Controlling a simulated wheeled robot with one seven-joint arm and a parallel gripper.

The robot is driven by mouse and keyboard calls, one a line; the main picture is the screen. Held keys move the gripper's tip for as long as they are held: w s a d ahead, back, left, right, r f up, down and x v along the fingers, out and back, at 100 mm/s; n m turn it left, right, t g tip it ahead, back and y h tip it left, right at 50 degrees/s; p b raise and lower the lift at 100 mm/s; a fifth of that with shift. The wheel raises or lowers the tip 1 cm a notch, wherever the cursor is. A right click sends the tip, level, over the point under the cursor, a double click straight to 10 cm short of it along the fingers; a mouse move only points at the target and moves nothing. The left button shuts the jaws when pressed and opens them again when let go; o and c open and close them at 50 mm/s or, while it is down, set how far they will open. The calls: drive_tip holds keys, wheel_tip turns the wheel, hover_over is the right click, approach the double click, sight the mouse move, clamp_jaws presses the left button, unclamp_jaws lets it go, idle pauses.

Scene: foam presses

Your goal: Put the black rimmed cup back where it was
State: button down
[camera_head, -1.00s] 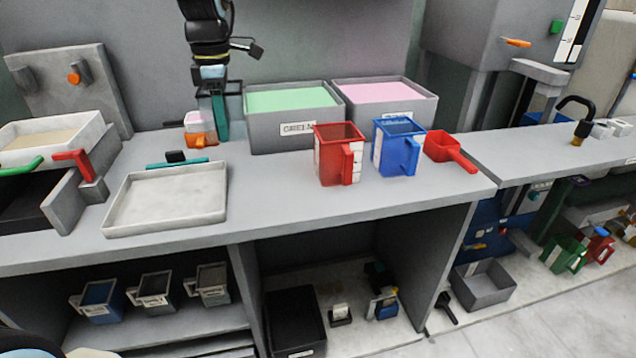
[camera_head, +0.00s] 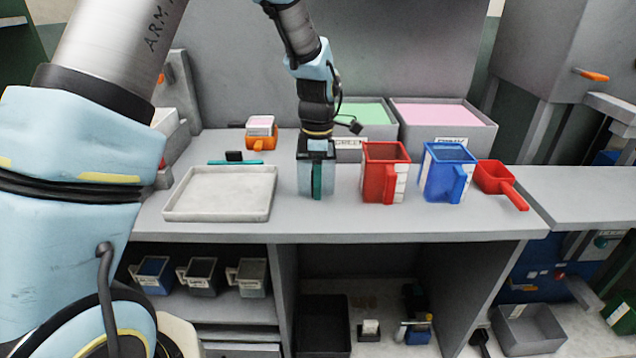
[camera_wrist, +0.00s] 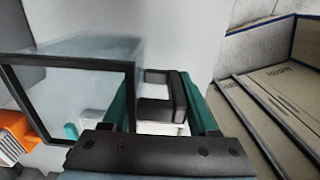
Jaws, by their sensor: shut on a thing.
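The black rimmed cup is clear-walled with a dark square rim. In the head view the cup (camera_head: 304,176) is upright at the bench, left of the red jug; I cannot tell whether its base touches the bench. In the wrist view the cup (camera_wrist: 85,85) fills the left side, its black rim facing the camera. My gripper (camera_head: 317,182) has teal fingers and is shut on the cup's black handle, which shows between the fingers in the wrist view (camera_wrist: 172,98). The gripper hides part of the cup in the head view.
A red jug (camera_head: 377,183), a blue jug (camera_head: 438,180) and a red scoop (camera_head: 496,178) stand to the right. Boxes of green (camera_head: 365,113) and pink (camera_head: 441,116) material are behind. A pale tray (camera_head: 220,213) lies left; an orange-based item (camera_head: 262,143) is behind it.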

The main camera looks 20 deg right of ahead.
drive_tip(key=shift+f, duration=0.65)
drive_tip(key=shift+f, duration=0.2)
drive_tip(key=shift+c, duration=0.9)
unclamp_jaws()
drive_tip(key=shift+r, duration=0.1)
